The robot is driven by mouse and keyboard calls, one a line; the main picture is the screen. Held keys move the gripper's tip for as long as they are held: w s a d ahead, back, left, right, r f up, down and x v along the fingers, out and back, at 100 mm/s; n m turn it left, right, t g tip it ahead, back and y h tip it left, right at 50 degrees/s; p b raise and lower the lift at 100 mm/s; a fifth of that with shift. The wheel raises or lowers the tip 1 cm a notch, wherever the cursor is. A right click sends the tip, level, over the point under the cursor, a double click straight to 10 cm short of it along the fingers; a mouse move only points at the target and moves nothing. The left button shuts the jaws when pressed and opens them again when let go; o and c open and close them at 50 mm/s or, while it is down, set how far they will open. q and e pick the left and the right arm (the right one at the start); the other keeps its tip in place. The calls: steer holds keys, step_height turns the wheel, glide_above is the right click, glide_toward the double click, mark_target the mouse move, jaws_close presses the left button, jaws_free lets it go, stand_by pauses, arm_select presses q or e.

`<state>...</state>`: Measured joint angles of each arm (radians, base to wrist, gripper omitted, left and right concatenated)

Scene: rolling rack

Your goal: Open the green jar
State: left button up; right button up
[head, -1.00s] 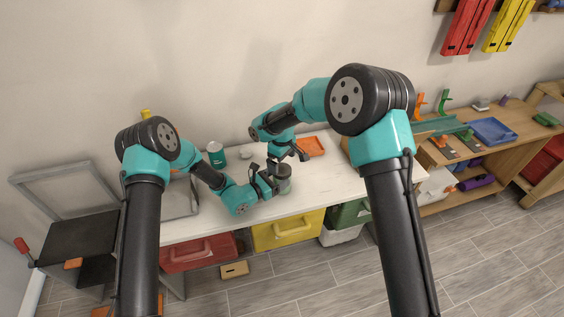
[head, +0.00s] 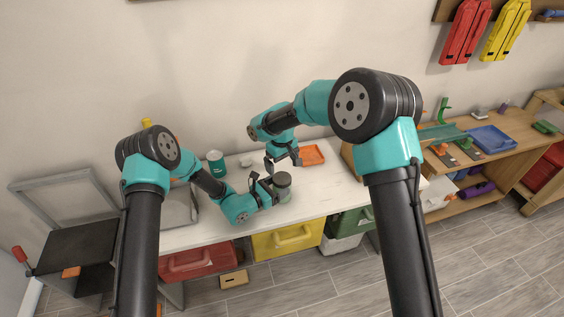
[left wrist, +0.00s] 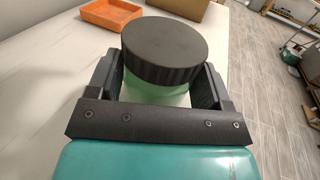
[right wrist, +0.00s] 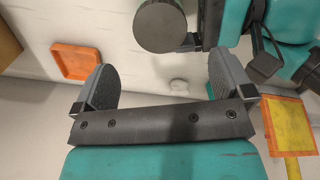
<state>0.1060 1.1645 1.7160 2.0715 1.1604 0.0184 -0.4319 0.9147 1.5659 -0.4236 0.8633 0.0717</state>
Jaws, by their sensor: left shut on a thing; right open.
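The green jar (left wrist: 150,92) has translucent green walls and a wide black ribbed lid (left wrist: 164,50), which sits on top of it. In the head view the jar (head: 284,195) is near the front of the white table. My left gripper (left wrist: 160,88) is shut around the jar body, below the lid; it comes in from the left in the head view (head: 272,188). My right gripper (head: 284,163) is open and empty, behind the jar. In the right wrist view the lid (right wrist: 160,25) is outside the open fingers (right wrist: 160,88). I cannot tell whether the lid is loose.
An orange tray (head: 312,155) lies at the back right of the white table (head: 318,188). A teal can (head: 216,163) and a small white object (head: 247,161) stand at the back left. A red drawer bin (head: 197,262) and a yellow one (head: 287,240) are under the table.

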mark_target(282, 178)
steer(key=shift+f, duration=3.9)
steer(key=c, duration=1)
steer(key=shift+o, duration=0.2)
steer(key=shift+n, duration=1.6)
steer(key=o, duration=1)
steer(key=shift+r, duration=0.1)
